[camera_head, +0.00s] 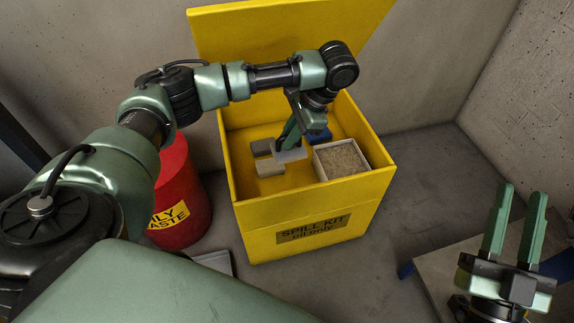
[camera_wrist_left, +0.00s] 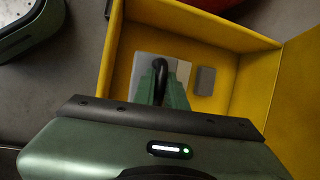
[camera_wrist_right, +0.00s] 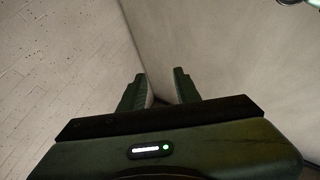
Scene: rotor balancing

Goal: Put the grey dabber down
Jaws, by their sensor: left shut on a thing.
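My left gripper (camera_head: 289,138) reaches down into the open yellow spill kit box (camera_head: 262,217). It is shut on the grey dabber (camera_head: 289,155), a flat grey pad. In the left wrist view the dabber's black curved handle (camera_wrist_left: 160,66) is between the fingers, with the pad (camera_wrist_left: 142,66) below. The dabber is inside the box, close to grey blocks (camera_head: 270,169); I cannot tell whether it touches the floor or the blocks. My right gripper (camera_head: 516,195) is open and empty, outside the box at the lower right; its spread fingers also show in the right wrist view (camera_wrist_right: 160,86).
A square tray of granules (camera_head: 341,158) fills the box's right side, with a blue thing (camera_head: 320,135) behind it. The box's yellow lid (camera_head: 270,35) stands open at the back. A red oily waste bin (camera_head: 180,195) stands left of the box. A table (camera_head: 440,265) is at the lower right.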

